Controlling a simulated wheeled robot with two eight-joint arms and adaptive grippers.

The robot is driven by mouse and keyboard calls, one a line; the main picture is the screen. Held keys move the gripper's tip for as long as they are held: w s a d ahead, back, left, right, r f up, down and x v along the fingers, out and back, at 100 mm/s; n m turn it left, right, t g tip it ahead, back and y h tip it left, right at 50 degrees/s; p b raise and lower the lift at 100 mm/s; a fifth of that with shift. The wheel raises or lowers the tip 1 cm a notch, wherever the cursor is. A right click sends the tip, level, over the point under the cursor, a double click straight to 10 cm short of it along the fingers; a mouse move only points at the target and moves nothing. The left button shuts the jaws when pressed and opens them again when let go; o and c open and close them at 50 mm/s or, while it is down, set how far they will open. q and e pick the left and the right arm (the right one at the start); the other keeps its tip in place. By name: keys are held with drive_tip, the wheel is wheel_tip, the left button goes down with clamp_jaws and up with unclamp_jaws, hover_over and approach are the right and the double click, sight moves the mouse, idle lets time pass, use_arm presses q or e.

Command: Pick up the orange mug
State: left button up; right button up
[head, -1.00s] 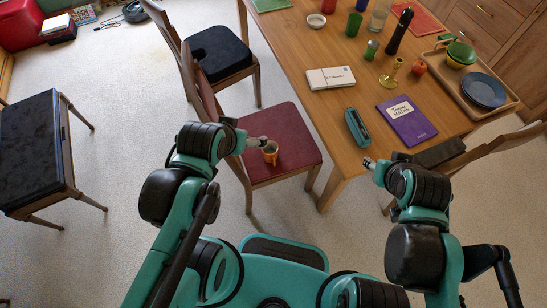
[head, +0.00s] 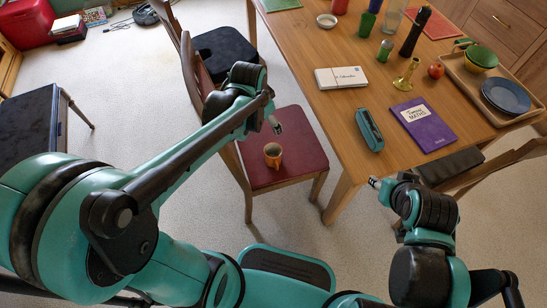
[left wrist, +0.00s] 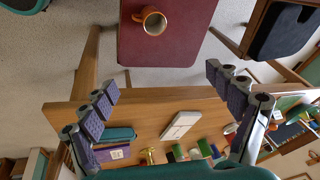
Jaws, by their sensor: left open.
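The orange mug (head: 273,155) stands upright on the dark red seat of a chair (head: 300,172). In the left wrist view the mug (left wrist: 154,20) is at the top, with its orange rim and a pale inside showing. My left gripper (head: 276,124) is open and empty, above and slightly beyond the mug in the head view. Its two fingers (left wrist: 162,78) are spread wide in the left wrist view, and the mug lies beyond the fingertips, not between them. My right gripper (head: 374,183) is by the table's near corner, too small to tell open or shut.
The wooden table (head: 300,62) stands right of the chair. It holds a purple book (head: 424,124), a teal case (head: 369,130), a white box (head: 342,78), a brass candlestick (head: 406,76) and a tray (head: 510,118). The red chair's backrest (head: 198,85) rises left of its seat.

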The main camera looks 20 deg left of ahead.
use_arm(q)
drive_tip(key=w+f+m+g, duration=0.1)
drive_tip(key=w+f+m, duration=0.2)
drive_tip(key=w+f, duration=0.45)
drive_tip(key=m+g+b, duration=0.2)
drive_tip(key=m+g, duration=0.1)
drive_tip(key=m, duration=0.4)
hover_over(274, 153)
drive_tip(key=s, duration=0.3)
drive_tip(key=f, duration=3)
drive_tip(key=shift+d+f, duration=0.35)
drive_tip(key=shift+f, duration=0.05)
drive_tip(key=shift+s+r, duration=0.1)
drive_tip(key=c, duration=1.5)
